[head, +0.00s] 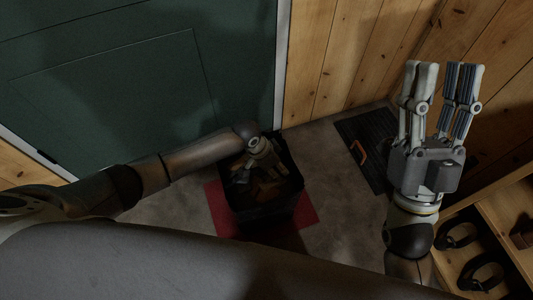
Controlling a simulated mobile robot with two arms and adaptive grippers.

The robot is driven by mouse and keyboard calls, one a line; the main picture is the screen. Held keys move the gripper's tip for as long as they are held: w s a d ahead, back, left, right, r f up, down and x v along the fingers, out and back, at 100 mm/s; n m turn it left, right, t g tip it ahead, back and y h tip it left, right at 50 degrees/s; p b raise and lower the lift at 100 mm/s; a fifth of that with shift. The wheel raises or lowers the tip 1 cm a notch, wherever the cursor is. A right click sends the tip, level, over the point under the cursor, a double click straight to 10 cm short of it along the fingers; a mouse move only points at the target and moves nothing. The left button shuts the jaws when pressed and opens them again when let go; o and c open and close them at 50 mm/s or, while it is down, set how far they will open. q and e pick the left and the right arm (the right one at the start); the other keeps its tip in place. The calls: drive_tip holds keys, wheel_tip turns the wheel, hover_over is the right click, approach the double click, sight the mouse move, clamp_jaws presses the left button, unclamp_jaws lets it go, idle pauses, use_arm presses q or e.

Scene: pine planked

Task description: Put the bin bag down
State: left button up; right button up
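A black open-topped bag or bin (262,215), which I take for the bin bag, shows in the middle of the head view. It is dark, and brownish and grey contents show inside. It appears over a red mat (219,207); whether it rests on it or hangs just above I cannot tell. My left gripper (266,172) points down at its opening. Its fingertips are dark and hard to make out, so its grip is unclear. My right gripper (442,66) is open and empty, raised at the right with its fingers apart, well away from the bag.
A green door (120,90) fills the upper left. A dark ribbed mat (362,160) with an orange strip (358,150) lies by the plank wall (340,50). A wooden shelf (497,218) with dark items stands at the lower right. Grey floor (345,215) is clear between.

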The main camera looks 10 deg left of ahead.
use_arm(q)
drive_tip(key=p+v, duration=0.2)
drive_tip(key=v, duration=0.3)
drive_tip(key=shift+r, duration=0.2)
drive_tip(key=p+v, duration=0.2)
drive_tip(key=v, duration=0.2)
drive_tip(key=shift+s+a+r, duration=0.1)
drive_tip(key=shift+a+r, duration=0.05)
drive_tip(key=shift+r, duration=0.45)
drive_tip(key=s+d+r+n+t+h, duration=0.15)
drive_tip(key=d+r+t+h, duration=0.35)
drive_tip(key=d+r, duration=0.55)
drive_tip(key=s+a+r+n+t+y, duration=0.1)
drive_tip(key=a+r+n+t+y, duration=0.4)
drive_tip(key=a+r, duration=0.9)
drive_tip(key=t, duration=0.3)
drive_tip(key=shift+s+a+r+y, duration=0.2)
drive_tip(key=shift+s+a+y, duration=0.05)
drive_tip(key=shift+y, duration=0.15)
use_arm(e)
drive_tip(key=w+f+g+h, duration=0.2)
drive_tip(key=f+g, duration=0.4)
drive_tip(key=f, duration=0.3)
drive_tip(key=w+d+f+g+h, duration=0.1)
drive_tip(key=w+f+g, duration=0.3)
drive_tip(key=f, duration=0.5)
drive_tip(key=shift+g+h, duration=0.7)
drive_tip(key=shift+g, duration=0.4)
